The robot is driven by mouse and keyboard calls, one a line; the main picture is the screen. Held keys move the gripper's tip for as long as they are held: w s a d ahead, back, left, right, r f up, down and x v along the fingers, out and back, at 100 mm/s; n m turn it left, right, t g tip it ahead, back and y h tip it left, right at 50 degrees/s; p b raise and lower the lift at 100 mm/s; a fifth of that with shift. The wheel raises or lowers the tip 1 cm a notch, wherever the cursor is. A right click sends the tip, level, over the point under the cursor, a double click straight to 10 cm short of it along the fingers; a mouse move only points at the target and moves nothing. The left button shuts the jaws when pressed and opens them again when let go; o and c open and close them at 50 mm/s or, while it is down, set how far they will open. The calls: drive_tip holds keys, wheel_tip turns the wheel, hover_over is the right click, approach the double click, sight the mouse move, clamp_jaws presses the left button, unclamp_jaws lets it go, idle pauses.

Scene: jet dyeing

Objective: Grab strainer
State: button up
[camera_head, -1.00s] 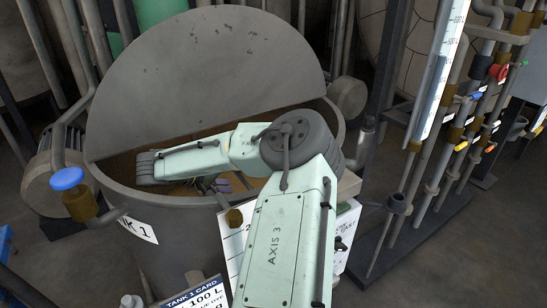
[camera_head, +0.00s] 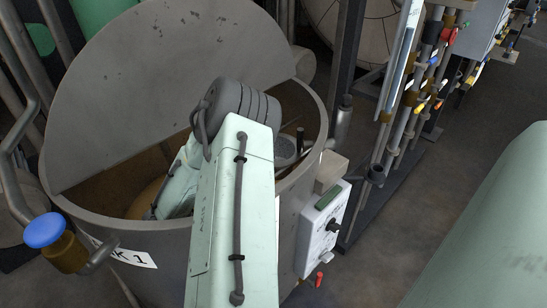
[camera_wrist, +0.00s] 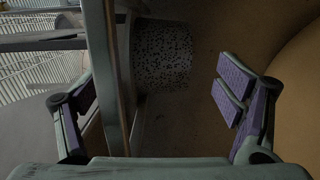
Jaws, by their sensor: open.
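In the wrist view, a dark perforated cylinder (camera_wrist: 163,55), which looks like the strainer, lies beyond my gripper (camera_wrist: 157,88), between its two fingers. The purple-padded fingers are wide apart and do not touch it. An upright bar or edge (camera_wrist: 115,80) stands between the fingers, closer to the left one; I cannot tell what it belongs to. In the head view, a grey speckled round piece (camera_head: 284,149), probably the same strainer, shows inside the tank (camera_head: 75,195) near its right rim. My arm hides my gripper there.
The tank's raised half lid (camera_head: 150,90) stands at the back. A control box (camera_head: 323,228) is fixed on the tank's right side. A blue-capped valve (camera_head: 45,230) is at the left. Pipes with coloured valves (camera_head: 425,85) stand at the right, with clear floor in front.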

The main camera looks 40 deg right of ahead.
drive_tip(key=d+p, duration=0.2)
drive_tip(key=d, duration=0.2)
drive_tip(key=shift+d, duration=0.3)
drive_tip(key=c, duration=1.5)
drive_tip(key=shift+w, duration=0.1)
